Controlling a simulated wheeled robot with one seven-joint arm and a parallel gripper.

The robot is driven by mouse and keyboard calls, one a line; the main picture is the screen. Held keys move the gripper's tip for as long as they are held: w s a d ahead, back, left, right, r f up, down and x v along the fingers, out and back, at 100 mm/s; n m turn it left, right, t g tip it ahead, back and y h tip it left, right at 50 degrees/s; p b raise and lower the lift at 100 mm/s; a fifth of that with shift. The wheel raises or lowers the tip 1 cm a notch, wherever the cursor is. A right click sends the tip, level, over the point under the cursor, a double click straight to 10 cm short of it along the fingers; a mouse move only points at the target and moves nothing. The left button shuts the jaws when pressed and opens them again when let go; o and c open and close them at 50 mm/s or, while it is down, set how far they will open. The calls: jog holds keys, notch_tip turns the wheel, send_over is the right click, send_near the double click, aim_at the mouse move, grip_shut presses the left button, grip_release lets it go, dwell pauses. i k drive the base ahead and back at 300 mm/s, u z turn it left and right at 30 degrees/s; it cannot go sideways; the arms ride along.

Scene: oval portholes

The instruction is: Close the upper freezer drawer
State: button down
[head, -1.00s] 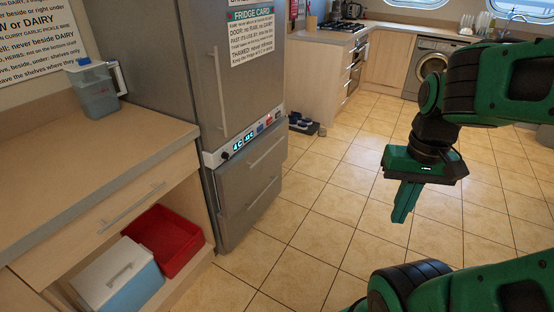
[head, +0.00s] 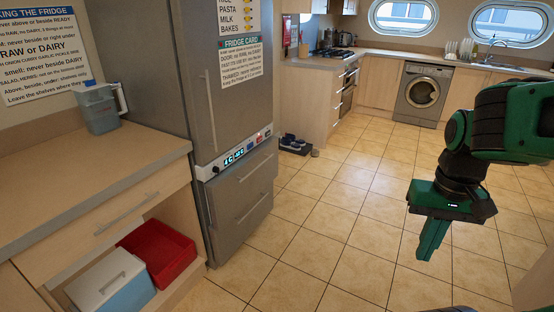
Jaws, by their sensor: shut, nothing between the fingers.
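The grey fridge-freezer (head: 188,75) stands left of centre in the head view, with its tall upper door shut. Below its lit control strip are the upper freezer drawer (head: 232,182) and the lower freezer drawer (head: 236,222), each with a long bar handle. The two drawer fronts look about level with each other; I cannot tell whether the upper one stands slightly out. My gripper (head: 431,250) is shut and empty, pointing down over the tiled floor. It is well to the right of the drawers and touches nothing.
A wooden counter (head: 60,190) with a jug (head: 100,108) stands at left. Its open lower space holds a red tray (head: 160,254) and a blue-white cool box (head: 112,284). Shoes on a mat (head: 293,146) lie beyond the fridge. The tiled floor between is clear.

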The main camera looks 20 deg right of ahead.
aim_at(230, 192)
jog(key=z, duration=0.3)
jog(key=i, duration=1.55)
jog(key=u, duration=0.6)
